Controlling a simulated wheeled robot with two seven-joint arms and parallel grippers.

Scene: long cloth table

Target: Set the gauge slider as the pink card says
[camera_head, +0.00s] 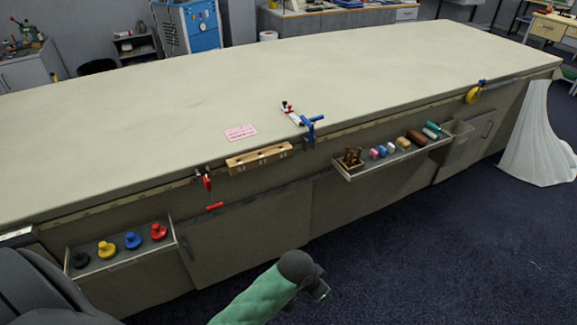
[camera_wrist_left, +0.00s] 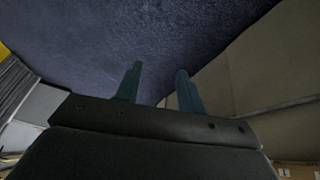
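The pink card (camera_head: 240,132) lies flat on the table near its front edge; its print is too small to read. A narrow white piece with red and black parts, probably the gauge (camera_head: 291,115), lies to the right of the card; its slider setting cannot be read. My left gripper (camera_head: 320,292) is in front of the table, low over the floor, well away from both. In the left wrist view its two fingers (camera_wrist_left: 158,88) stand apart with nothing between them. My right gripper is not in view.
A blue clamp (camera_head: 311,128) sits at the table edge beside the gauge. A wooden block (camera_head: 259,158), a red clamp (camera_head: 205,180) and a yellow item (camera_head: 474,95) are along the front. Two open drawers (camera_head: 122,258) (camera_head: 345,175) with small objects jut out. Most of the tabletop is clear.

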